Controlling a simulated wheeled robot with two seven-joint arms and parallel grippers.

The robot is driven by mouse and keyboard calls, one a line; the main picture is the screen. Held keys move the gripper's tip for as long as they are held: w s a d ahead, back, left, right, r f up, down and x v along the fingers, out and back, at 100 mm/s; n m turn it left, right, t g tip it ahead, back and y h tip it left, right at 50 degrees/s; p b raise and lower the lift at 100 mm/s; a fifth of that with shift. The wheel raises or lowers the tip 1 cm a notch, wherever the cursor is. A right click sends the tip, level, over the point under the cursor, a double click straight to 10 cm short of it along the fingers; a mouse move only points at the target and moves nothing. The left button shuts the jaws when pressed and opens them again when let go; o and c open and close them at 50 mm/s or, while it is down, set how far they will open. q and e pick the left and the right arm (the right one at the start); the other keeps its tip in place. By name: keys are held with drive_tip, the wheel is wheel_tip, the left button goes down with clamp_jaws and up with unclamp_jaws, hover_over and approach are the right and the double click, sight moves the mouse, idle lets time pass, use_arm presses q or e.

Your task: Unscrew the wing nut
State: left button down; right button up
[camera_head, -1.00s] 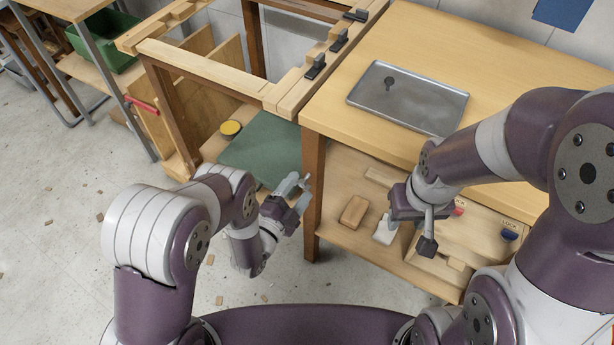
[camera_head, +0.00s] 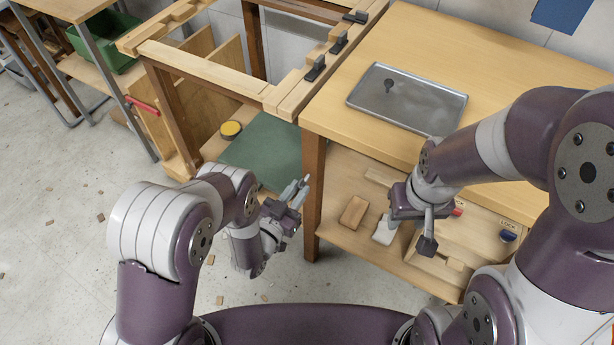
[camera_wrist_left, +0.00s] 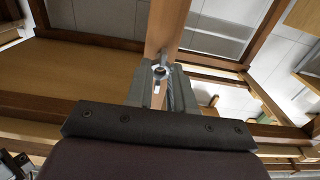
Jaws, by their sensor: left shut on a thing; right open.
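A small grey metal piece, which looks like the wing nut (camera_wrist_left: 160,71), sits between the fingertips of my left gripper in the left wrist view, in front of a wooden post (camera_wrist_left: 167,27). My left gripper (camera_head: 299,187) is shut on it, beside the bench's front leg (camera_head: 313,185) in the head view. The fingers hide most of the nut there. My right gripper (camera_head: 428,226) is open and empty, pointing down in front of the bench's lower shelf.
A wooden block (camera_head: 353,212) lies on the lower shelf. A wooden frame (camera_head: 200,68) with dark clamps stands at the left. The floor at left is mostly open.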

use_arm(q)
drive_tip(key=shift+p+v, duration=0.55)
drive_tip(key=shift+v, duration=1.8)
